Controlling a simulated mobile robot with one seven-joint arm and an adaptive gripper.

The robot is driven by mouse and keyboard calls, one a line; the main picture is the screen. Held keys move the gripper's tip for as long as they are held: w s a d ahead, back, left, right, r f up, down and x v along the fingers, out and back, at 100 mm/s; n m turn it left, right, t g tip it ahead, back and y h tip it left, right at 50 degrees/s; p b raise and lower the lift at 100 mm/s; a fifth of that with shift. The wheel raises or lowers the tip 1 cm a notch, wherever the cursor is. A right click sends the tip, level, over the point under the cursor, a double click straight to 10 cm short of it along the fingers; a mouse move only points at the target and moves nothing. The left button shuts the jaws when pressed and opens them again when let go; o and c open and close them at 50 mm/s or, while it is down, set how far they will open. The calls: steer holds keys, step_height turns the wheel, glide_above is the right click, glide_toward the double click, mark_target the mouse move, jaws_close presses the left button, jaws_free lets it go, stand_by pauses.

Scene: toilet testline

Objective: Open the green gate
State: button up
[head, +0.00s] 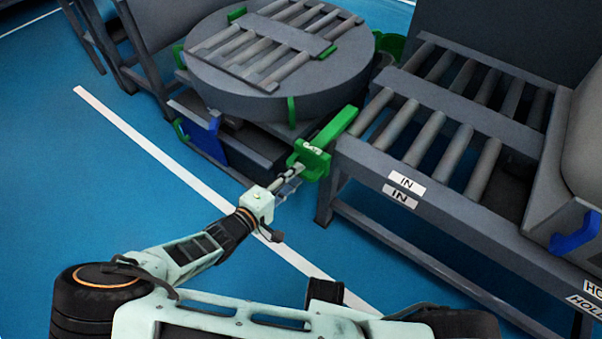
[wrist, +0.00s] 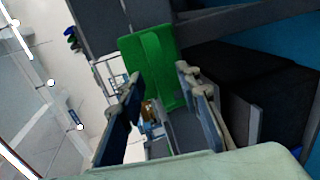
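The green gate (head: 310,158) is between the round roller turntable and the roller conveyor marked IN, in the head view. It has a labelled plate and a long green bar (head: 335,125) running up and right. My gripper (head: 290,180) is just below and left of the plate, very close to it. In the wrist view, the two fingers (wrist: 160,95) stand apart, and the green gate (wrist: 152,62) shows beyond and between their tips. I cannot tell whether a finger touches it.
The round turntable (head: 225,82) is at the top centre, with a blue part (head: 205,138) below it. The IN conveyor (head: 425,205) stands on the right, its frame close beside the gate. Blue floor (head: 120,190) with a white line is clear on the left.

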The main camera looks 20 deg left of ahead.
steer(key=shift+b+x, duration=0.3)
steer(key=shift+x, duration=1.35)
jaws_close()
